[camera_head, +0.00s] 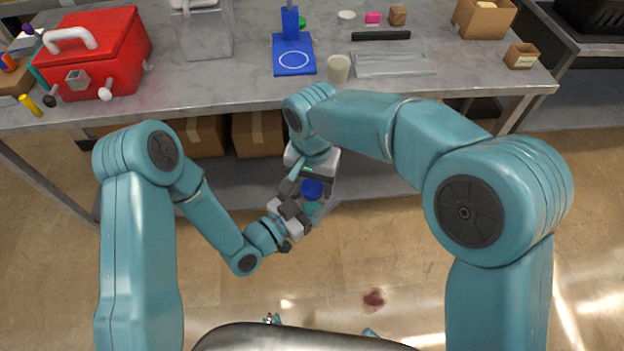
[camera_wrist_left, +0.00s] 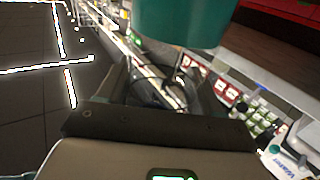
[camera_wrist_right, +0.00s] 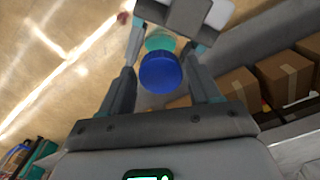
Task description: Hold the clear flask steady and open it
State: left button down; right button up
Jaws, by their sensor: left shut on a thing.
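The flask has a blue cap (camera_head: 312,187) and a body that looks teal (camera_head: 312,208) in the head view. It is in the air in front of the bench, between my two grippers. My left gripper (camera_head: 290,214) is shut on the flask body, though the exact contact is hard to see. My right gripper (camera_head: 311,192) comes from the bench side, its fingers spread on both sides of the cap. In the right wrist view the blue cap (camera_wrist_right: 160,74) sits between the open fingers with gaps beside it. Much of the flask is hidden by the grippers.
A metal bench (camera_head: 240,90) stands ahead, bearing a red cooler box (camera_head: 110,60), a blue stand (camera_head: 293,58), a small cup (camera_head: 338,68) and a black bar (camera_head: 381,35). Cardboard boxes (camera_head: 257,134) sit beneath it. The floor around my grippers is open.

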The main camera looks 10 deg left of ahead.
jog(key=c, duration=0.8)
jog(key=n, duration=0.6)
jog(key=shift+r, duration=0.15)
jog(key=shift+r, duration=1)
